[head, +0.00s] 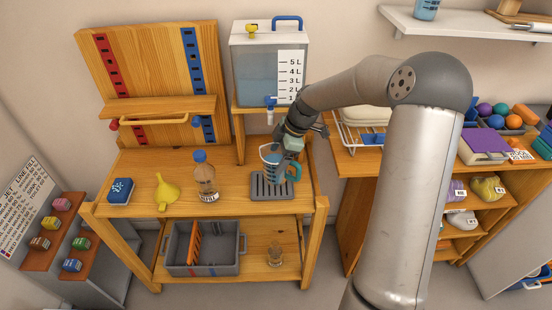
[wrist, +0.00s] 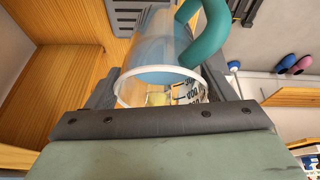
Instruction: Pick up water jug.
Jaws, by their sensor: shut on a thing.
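The water jug (head: 271,158) is clear with a blue tint and has a teal handle on its right. In the head view it is at or just above the grey drip tray (head: 266,193); I cannot tell if it touches the tray. My gripper (head: 290,145) reaches it from above and behind and is shut on it. In the wrist view the jug (wrist: 160,45) is between the jaws of my gripper (wrist: 160,108), its white rim toward the camera and its teal handle (wrist: 207,35) at the upper right. The gripper hides part of the jug in the head view.
A water tank (head: 268,75) with a tap (head: 270,105) stands above and behind the tray. A grey bin (head: 203,262) and a small glass vessel (head: 275,256) are below.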

